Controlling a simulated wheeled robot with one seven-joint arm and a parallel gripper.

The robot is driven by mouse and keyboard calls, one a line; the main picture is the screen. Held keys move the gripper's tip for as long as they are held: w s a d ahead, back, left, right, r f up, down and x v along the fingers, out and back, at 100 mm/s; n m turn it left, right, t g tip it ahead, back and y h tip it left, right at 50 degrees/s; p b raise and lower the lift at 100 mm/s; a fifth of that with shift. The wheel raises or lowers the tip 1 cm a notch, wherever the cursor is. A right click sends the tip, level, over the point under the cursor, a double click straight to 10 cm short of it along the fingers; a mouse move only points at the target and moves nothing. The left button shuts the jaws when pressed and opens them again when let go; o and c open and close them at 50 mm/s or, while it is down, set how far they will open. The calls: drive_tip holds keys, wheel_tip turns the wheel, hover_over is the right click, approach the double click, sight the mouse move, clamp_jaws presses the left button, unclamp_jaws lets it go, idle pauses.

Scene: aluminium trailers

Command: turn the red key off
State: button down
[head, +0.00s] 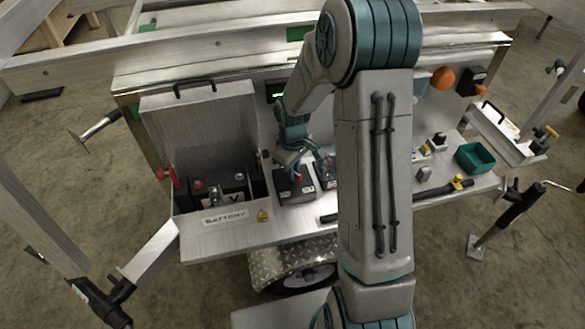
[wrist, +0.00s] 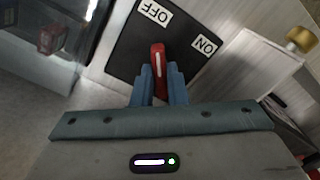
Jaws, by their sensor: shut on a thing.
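The red key (wrist: 158,58) is a narrow red handle with a white line along it, on a black plate (wrist: 125,50) in the wrist view. The plate has a white OFF label (wrist: 153,12) above the key and a white ON label (wrist: 207,46) to its right. The white line runs nearly straight up, closer to OFF than to ON. My gripper (wrist: 158,82) has its two blue fingers closed on the sides of the key. In the head view, my gripper (head: 297,163) is over a black box (head: 295,186) on the metal shelf; my arm hides part of that area.
An open metal battery box (head: 205,218) with a raised lid stands left of my gripper. A green tray (head: 474,157) and small switches are right of my arm. A trailer beam (head: 220,44) crosses behind.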

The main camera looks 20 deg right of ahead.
drive_tip(key=shift+w+n, duration=0.1)
drive_tip(key=shift+n, duration=0.6)
drive_tip(key=c, duration=1.4)
unclamp_jaws()
drive_tip(key=shift+c, duration=0.2)
wheel_tip(320, 180, up, 14)
drive_tip(key=shift+p, duration=0.4)
